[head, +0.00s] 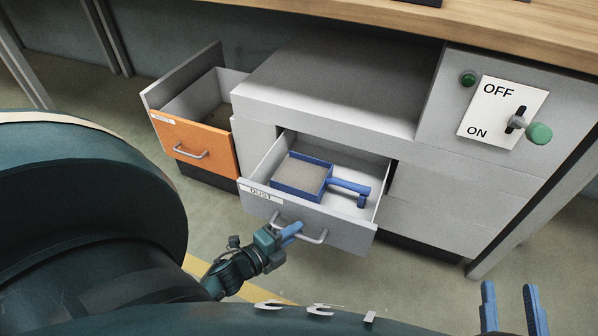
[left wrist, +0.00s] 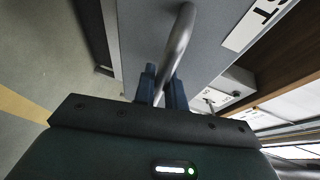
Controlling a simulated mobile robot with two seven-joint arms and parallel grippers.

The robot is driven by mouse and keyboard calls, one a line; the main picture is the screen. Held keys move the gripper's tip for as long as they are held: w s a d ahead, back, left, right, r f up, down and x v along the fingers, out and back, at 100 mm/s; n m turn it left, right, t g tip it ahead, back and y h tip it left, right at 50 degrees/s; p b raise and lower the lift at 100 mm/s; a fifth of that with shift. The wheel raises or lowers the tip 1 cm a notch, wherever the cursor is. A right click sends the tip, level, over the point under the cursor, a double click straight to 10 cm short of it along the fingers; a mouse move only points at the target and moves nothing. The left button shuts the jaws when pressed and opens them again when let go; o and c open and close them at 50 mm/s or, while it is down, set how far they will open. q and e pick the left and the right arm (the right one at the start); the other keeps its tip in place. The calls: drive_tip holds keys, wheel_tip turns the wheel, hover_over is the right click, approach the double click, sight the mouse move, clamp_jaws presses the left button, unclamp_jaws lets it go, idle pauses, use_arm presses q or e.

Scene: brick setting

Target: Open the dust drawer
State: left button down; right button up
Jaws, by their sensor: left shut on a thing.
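The grey dust drawer (head: 345,233), with a "DUST" label, stands pulled out of the grey cabinet, so its inside shows. Inside it lies a blue scoop-like tray with a handle (head: 303,175), holding something grey-brown. My left gripper (head: 290,231) is shut on the drawer's metal handle (head: 318,238). In the left wrist view the handle (left wrist: 181,40) passes between the two fingers (left wrist: 163,88). My right gripper (head: 512,308) shows at the bottom right, its two blue fingers apart and nothing between them.
An orange-fronted drawer (head: 210,147) stands open to the left. A switch panel (head: 503,108) marked OFF and ON is on the cabinet's right, with a green knob (head: 539,133). A wooden top (head: 480,35) lies above. Floor is clear in front.

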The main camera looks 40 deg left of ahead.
use_arm(q)
drive_tip(key=shift+s+d, duration=0.15)
drive_tip(key=shift+s, duration=0.45)
use_arm(e)
drive_tip(key=shift+f, duration=0.25)
use_arm(q)
drive_tip(key=c, duration=1.5)
unclamp_jaws()
use_arm(e)
drive_tip(key=shift+r, duration=0.2)
use_arm(q)
drive_tip(key=shift+o, duration=0.2)
drive_tip(key=p+v, duration=0.3)
drive_tip(key=v, duration=1)
use_arm(e)
drive_tip(key=shift+s+d+f+n+h, duration=0.1)
drive_tip(key=shift+s+d+n+h, duration=0.2)
drive_tip(key=shift+h, duration=0.2)
use_arm(q)
drive_tip(key=shift+s, duration=0.1)
use_arm(e)
drive_tip(key=shift+w+r, duration=0.1)
drive_tip(key=shift+r, duration=0.1)
